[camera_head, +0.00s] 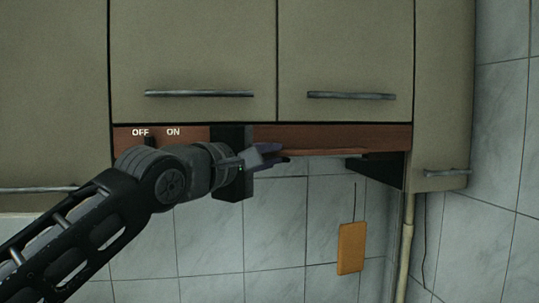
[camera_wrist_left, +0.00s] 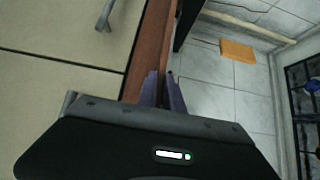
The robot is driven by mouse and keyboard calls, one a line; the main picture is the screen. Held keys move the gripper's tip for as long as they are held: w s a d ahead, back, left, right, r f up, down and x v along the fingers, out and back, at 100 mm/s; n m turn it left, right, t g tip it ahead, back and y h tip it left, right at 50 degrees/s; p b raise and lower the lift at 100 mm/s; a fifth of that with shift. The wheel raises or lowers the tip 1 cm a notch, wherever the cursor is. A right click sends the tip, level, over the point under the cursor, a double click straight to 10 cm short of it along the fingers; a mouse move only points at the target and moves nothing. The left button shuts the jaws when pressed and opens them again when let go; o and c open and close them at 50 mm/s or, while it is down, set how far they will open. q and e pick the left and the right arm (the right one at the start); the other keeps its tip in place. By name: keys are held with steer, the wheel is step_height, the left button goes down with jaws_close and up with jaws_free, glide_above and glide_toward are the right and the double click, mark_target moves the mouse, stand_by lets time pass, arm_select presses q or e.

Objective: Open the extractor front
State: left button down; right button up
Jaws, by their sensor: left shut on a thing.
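The extractor front (camera_head: 345,136) is a reddish-brown strip below the two upper cabinet doors, with OFF and ON lettering at its left. It also shows edge-on in the left wrist view (camera_wrist_left: 153,38). My left gripper (camera_head: 282,155) is at the lower edge of the front, near its middle. Its fingers (camera_wrist_left: 163,88) are shut on the front's lower edge in the left wrist view. The gripper body and wrist hide part of the front. My right gripper is in neither view.
Two beige cabinet doors with bar handles (camera_head: 350,95) sit just above the front. A lower handle (camera_head: 446,172) is at the right. An orange board (camera_head: 351,247) hangs on the tiled wall below. A pipe (camera_head: 405,250) runs down beside it.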

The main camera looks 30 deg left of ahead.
arm_select(q)
steer(key=shift+f, duration=0.1)
stand_by(0.7)
steer(key=s+d+b, duration=0.7)
steer(key=s+d, duration=0.1)
steer(key=s, duration=0.2)
steer(key=shift+s, duration=0.35)
steer(key=c, duration=1.5)
jaws_free()
steer(key=shift+b, duration=0.3)
